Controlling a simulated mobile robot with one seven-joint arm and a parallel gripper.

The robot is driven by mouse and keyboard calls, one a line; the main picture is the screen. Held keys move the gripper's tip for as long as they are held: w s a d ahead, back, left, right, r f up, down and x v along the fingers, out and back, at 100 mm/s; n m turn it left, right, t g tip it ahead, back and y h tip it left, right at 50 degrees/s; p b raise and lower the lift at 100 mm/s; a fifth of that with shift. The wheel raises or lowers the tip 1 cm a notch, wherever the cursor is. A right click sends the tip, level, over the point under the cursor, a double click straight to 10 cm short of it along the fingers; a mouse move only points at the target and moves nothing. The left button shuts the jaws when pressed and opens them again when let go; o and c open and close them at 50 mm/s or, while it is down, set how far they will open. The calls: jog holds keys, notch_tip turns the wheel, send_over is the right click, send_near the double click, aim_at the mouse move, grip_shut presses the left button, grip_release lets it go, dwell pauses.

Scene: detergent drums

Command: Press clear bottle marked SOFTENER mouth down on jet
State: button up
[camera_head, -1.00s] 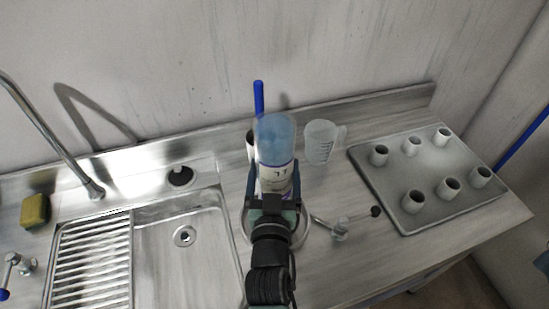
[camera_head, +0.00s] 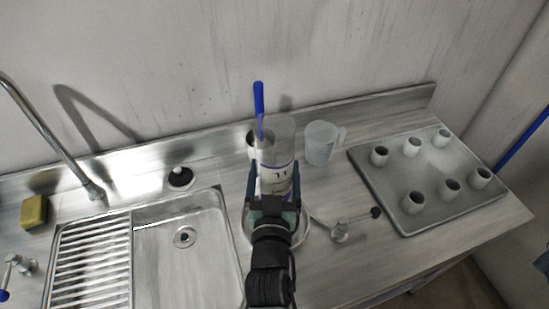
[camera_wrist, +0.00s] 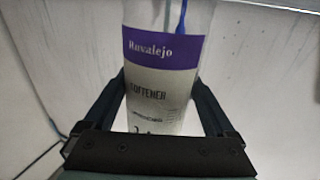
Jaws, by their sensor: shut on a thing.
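The clear bottle marked SOFTENER (camera_head: 277,150) stands near upright at the middle of the counter, its plain, wide clear end up. My gripper (camera_head: 274,192) is shut on its lower part, with one finger on each side. In the wrist view the bottle (camera_wrist: 160,100) fills the middle between the fingers, with a purple band reading Ruvalejo above the word SOFTENER. Its lower end is hidden behind my gripper. A round metal rim (camera_head: 306,236) shows below and around my gripper. The jet itself is hidden, so I cannot tell whether the mouth touches it.
A lever tap (camera_head: 341,231) stands just right of the rim. A clear measuring jug (camera_head: 321,143) stands behind right, and a blue-handled brush (camera_head: 259,105) behind left. A grey tray (camera_head: 405,224) with several white cups lies right. The sink (camera_head: 215,260) is left.

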jog(key=shift+r+p, duration=1.9)
jog(key=shift+r, duration=0.35)
notch_tip(320, 180, up, 5)
jog(key=p, duration=0.4)
